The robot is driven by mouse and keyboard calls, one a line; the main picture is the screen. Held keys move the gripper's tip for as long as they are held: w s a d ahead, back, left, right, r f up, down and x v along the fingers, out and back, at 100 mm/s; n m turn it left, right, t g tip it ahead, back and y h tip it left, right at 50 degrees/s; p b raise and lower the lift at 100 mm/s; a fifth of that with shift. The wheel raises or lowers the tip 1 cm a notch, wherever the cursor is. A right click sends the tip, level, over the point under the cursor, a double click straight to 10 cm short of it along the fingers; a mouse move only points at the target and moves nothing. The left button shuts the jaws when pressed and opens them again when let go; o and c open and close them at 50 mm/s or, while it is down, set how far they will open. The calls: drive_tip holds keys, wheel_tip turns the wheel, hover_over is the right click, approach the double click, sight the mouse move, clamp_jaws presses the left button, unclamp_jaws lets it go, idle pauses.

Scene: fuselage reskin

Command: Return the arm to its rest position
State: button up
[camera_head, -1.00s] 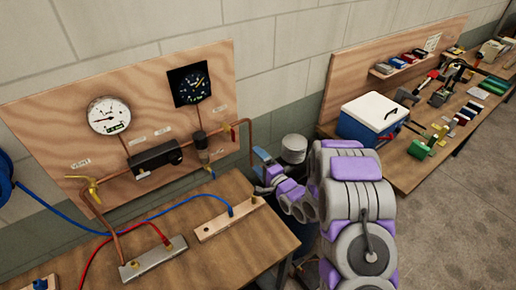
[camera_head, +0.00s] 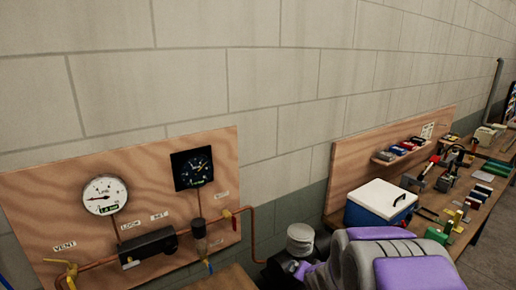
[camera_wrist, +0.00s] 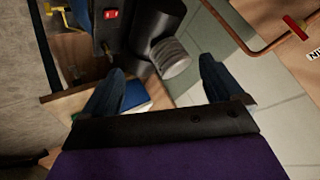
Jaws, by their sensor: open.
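My gripper (camera_wrist: 162,66) is open in the wrist view, its two dark blue fingers spread apart. I see nothing held between them. A dark cylindrical device with a ribbed grey end (camera_wrist: 172,58) and a red switch lies beyond the fingers; I cannot tell the gap to it. In the head view, my purple and grey arm (camera_head: 385,262) reaches in at the bottom, right of centre. Its gripper end is not clear there, being low and partly hidden.
A gauge board (camera_head: 125,190) with copper pipe stands at left. A pale grey cylinder (camera_head: 300,238) stands beside my arm. A blue box with a white lid (camera_head: 381,200) and a tool-covered bench (camera_head: 470,225) lie to the right. The wall above is clear.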

drive_tip(key=s+d+n+g+h+b, duration=0.2)
drive_tip(key=s+d+g+b, duration=0.1)
drive_tip(key=s, duration=1.4)
drive_tip(key=shift+s+r+g+b, duration=0.25)
drive_tip(key=shift+g+b, duration=0.4)
drive_tip(key=shift+g, duration=0.45)
drive_tip(key=s+a+n+g+b, duration=0.1)
drive_tip(key=s+g, duration=0.1)
drive_tip(key=s, duration=0.5)
drive_tip(key=s+a+n+g+b, duration=0.1)
drive_tip(key=s, duration=0.7)
drive_tip(key=s+a+n+g+y+b, duration=0.1)
drive_tip(key=s+n+g+b, duration=0.1)
drive_tip(key=s, duration=0.6)
drive_tip(key=shift+a+r+g, duration=0.15)
drive_tip(key=shift+g, duration=0.15)
